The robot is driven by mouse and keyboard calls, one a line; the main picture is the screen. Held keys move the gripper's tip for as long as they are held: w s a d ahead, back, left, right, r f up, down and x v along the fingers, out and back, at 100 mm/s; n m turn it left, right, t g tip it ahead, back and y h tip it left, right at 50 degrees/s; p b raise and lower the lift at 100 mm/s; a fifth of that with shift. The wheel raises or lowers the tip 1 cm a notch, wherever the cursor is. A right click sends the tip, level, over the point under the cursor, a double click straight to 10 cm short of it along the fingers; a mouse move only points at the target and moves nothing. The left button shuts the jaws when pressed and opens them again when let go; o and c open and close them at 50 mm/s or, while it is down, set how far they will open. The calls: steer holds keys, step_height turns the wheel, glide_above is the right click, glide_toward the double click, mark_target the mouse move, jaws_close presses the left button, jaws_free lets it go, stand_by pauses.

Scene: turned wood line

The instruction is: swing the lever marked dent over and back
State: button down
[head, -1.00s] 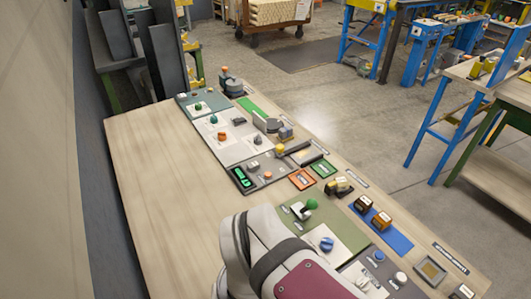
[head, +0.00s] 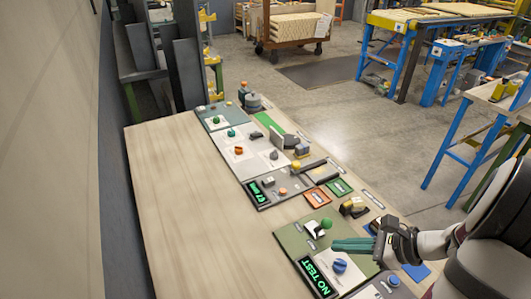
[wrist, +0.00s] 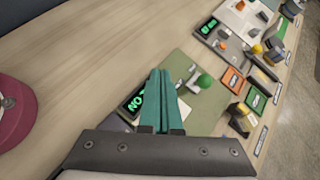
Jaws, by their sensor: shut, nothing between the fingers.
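A lever with a green ball knob (head: 326,224) stands on a green panel (head: 291,239) in the head view. A white piece is at its base. Small labels lie beside it, too small to read, so I cannot confirm the word dent. The lever also shows in the wrist view (wrist: 204,81), just right of my fingertips. My gripper (head: 335,245) has teal fingers, shut together and empty. In the head view they reach in from the right, over the panel, a little in front of the green knob. In the wrist view my gripper (wrist: 160,73) appears apart from the knob.
A display (head: 318,279) reads NO TEST beside a blue knob (head: 339,266). Orange (head: 318,197) and green (head: 339,187) plates and another panel with a lit display (head: 257,193) lie behind. The bare wooden tabletop (head: 190,220) is free on the left.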

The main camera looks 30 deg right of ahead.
mark_target(323, 227)
steer(key=s+d+f+m+t+h, duration=0.2)
steer(key=s+d+f+m+h, duration=0.1)
steer(key=d, duration=0.5)
steer(key=s+f+m, duration=0.1)
steer(key=s+m, duration=0.1)
steer(key=s, duration=0.1)
steer(key=shift+d+m+t, duration=0.3)
steer(key=shift+d, duration=0.1)
steer(key=x, duration=1)
steer(key=shift+w+f, duration=0.15)
steer(key=shift+w+a+r, duration=0.1)
steer(key=shift+w+r, duration=0.15)
steer(key=shift+w, duration=0.35)
steer(key=shift+w+a+r, duration=0.1)
steer(key=shift+w+r, duration=0.1)
steer(key=shift+w, duration=0.4)
steer(key=shift+w+a+r, duration=0.1)
steer(key=shift+w+r, duration=0.05)
steer(key=shift+w, duration=0.4)
